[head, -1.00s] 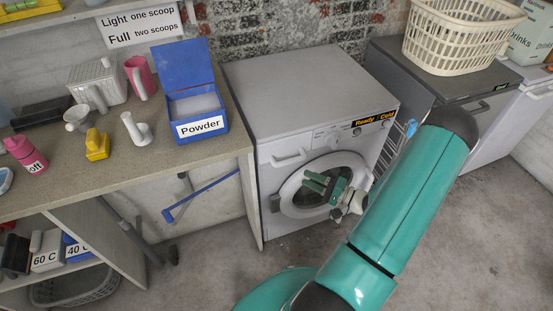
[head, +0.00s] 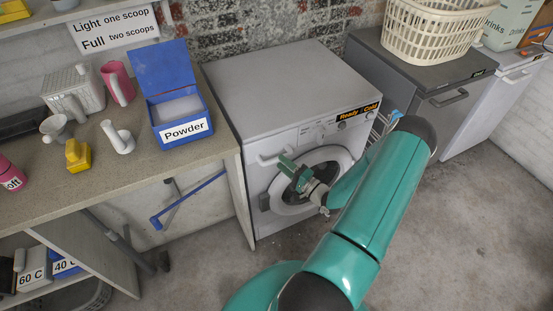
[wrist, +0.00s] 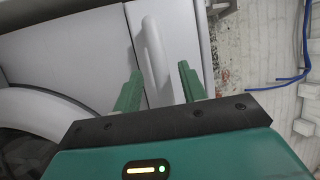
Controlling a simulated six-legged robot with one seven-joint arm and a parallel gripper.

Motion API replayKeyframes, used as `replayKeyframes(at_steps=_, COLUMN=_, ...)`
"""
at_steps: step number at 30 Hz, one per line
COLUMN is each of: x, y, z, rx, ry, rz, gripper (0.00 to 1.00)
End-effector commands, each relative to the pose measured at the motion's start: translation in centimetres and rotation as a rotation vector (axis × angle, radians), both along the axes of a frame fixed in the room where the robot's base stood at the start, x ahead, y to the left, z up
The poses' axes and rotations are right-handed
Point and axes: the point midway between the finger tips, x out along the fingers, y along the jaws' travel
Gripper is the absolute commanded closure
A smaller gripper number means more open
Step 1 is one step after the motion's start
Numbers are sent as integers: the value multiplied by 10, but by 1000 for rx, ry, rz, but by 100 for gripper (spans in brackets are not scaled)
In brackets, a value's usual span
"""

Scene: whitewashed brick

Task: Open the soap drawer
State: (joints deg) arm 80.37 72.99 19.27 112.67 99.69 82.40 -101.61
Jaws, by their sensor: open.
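The white washing machine (head: 290,85) stands beside the worktop. Its soap drawer (wrist: 183,40) is at the upper left of its front, and its front looks flush with the panel. The drawer's pale bar handle (head: 270,158) also shows in the wrist view (wrist: 153,50), running lengthwise between my fingers. My gripper (head: 290,168) is just below and right of the handle in the head view. In the wrist view my gripper (wrist: 159,80) is open, with one green finger on each side of the handle. I cannot tell whether either finger touches it.
The round door (head: 310,180) is just below the drawer, behind my gripper. The worktop (head: 120,165) at left carries an open blue powder box (head: 180,110). A blue bracket (head: 185,200) hangs beneath it. Grey floor at the front right is clear.

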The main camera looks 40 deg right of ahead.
Motion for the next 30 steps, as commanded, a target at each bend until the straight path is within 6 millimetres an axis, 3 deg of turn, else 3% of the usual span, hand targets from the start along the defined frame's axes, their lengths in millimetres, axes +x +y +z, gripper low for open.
replayKeyframes(at_steps=7, x=33, y=5, z=5, rx=1, ry=-1, rz=3, gripper=59)
replayKeyframes(at_steps=17, x=37, y=5, z=6, rx=1, ry=0, rz=1, gripper=59)
replayKeyframes(at_steps=23, x=37, y=5, z=6, rx=1, ry=-1, rz=1, gripper=98)
replayKeyframes(at_steps=30, x=36, y=5, z=6, rx=1, ry=-1, rz=1, gripper=100)
